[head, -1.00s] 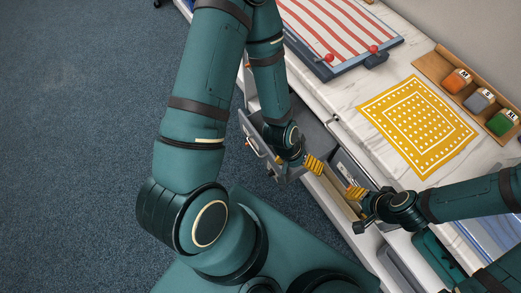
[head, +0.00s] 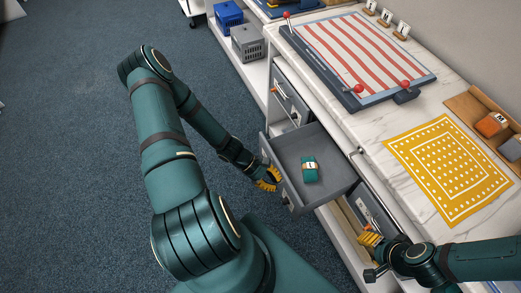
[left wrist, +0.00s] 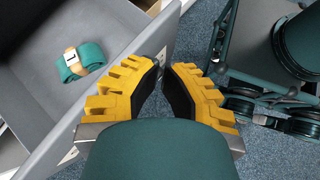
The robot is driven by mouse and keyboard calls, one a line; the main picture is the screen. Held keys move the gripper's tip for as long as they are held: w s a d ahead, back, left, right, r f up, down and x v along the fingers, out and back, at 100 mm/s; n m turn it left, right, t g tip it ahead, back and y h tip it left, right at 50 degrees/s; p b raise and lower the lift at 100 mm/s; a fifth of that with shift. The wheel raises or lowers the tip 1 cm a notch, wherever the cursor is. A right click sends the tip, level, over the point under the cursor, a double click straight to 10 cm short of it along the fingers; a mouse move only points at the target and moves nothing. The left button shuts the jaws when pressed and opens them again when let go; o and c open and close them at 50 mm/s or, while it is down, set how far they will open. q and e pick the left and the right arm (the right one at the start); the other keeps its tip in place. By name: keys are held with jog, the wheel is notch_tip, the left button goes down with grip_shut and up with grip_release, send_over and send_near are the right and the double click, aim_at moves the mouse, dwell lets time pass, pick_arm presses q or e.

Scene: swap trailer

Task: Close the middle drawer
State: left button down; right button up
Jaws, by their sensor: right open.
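The middle drawer (head: 335,181) is grey and pulled out from the counter. A rolled teal cloth with a labelled band (head: 310,169) lies inside it. My left gripper (head: 269,179) is outside the drawer, close beside its front panel. In the left wrist view, the left gripper's yellow fingertips (left wrist: 165,70) nearly meet with nothing between them. The drawer front (left wrist: 115,88) runs just left of them, and the teal roll (left wrist: 82,62) shows inside; contact with the panel is unclear. My right gripper (head: 369,240) is open by the counter's front, at lower right.
Another drawer front (head: 290,97) is on the left, and one (head: 371,212) is on the right. The marble counter holds a striped board (head: 365,50) and a yellow dotted cloth (head: 440,168). Blue (head: 228,14) and grey (head: 247,42) crates stand farther back.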

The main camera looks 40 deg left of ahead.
pick_arm(q)
jog(key=a+f+n+t, duration=0.2)
jog(key=a+n+t, duration=0.35)
jog(key=a, duration=0.35)
jog(key=n+t+y+b, duration=0.2)
jog(key=n+t+y, duration=0.2)
jog(key=n+t, duration=0.15)
send_near(266, 147)
jog(key=shift+n+g, duration=0.4)
jog(key=shift+g, duration=0.1)
jog(key=b+x, duration=0.2)
jog(key=x, duration=0.4)
jog(key=shift+w+f, duration=0.1)
jog(key=shift+w, duration=0.15)
jog(key=shift+w+d, duration=0.2)
jog(key=shift+w, duration=0.4)
pick_arm(e)
notch_tip(266, 147, down, 4)
jog(key=shift+f, duration=0.25)
pick_arm(q)
jog(key=shift+w, duration=0.15)
